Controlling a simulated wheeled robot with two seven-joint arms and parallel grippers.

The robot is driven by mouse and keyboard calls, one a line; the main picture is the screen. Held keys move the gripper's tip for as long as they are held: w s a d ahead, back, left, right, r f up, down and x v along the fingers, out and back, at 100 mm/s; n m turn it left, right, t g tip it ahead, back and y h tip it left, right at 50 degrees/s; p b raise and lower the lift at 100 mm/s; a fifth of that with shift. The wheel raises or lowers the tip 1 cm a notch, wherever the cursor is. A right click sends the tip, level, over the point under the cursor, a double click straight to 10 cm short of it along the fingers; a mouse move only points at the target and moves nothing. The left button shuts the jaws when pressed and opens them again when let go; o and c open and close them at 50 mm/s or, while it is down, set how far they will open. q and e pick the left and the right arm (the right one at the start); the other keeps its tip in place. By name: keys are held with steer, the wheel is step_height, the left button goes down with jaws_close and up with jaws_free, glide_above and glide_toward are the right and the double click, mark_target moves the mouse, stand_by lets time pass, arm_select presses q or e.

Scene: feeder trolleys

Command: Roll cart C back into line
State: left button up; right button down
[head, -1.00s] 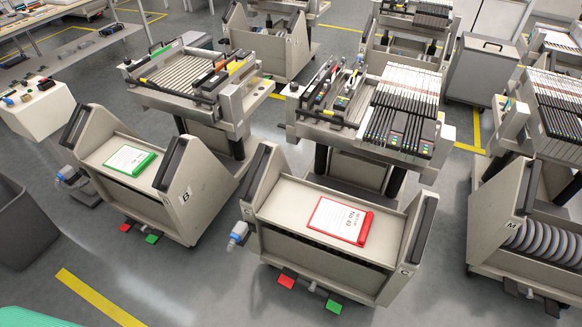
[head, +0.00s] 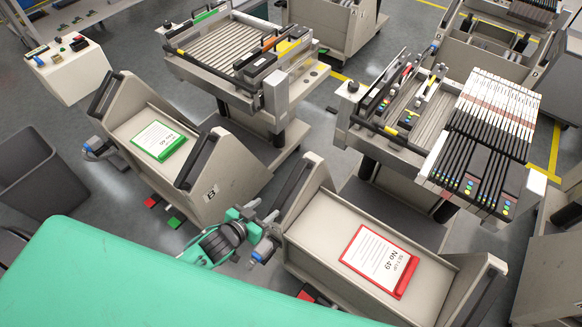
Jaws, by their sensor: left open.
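Cart C (head: 345,225) is the grey cart with a red clipboard (head: 379,262) reading No 49 on its sloping top. Its black left handle (head: 293,185) runs along the left side panel, and its right handle (head: 484,298) is near the right side. My left gripper (head: 262,214) is open, just left of cart C, near the lower end of the left handle. I cannot tell whether it touches the cart. A blue-ended plug (head: 263,251) on the cart sits just below the gripper. My right gripper is not in view.
Cart B (head: 200,190), with a green clipboard (head: 160,141), stands close on the left. Feeder trolleys (head: 440,140) stand behind both carts. A grey bin (head: 35,180) is at far left, below a white control box (head: 70,68). Another cart (head: 550,265) is at the right edge.

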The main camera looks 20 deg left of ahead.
mark_target(288, 188)
arm_select(q)
steer(key=shift+t, duration=0.3)
steer(key=x, duration=0.4)
steer(key=r+x, duration=0.1)
steer(key=x, duration=0.4)
steer(key=d+r+p+x, duration=0.1)
steer(key=x, duration=0.3)
steer(key=shift+w+f, duration=0.1)
steer(key=shift+w, duration=0.45)
jaws_close()
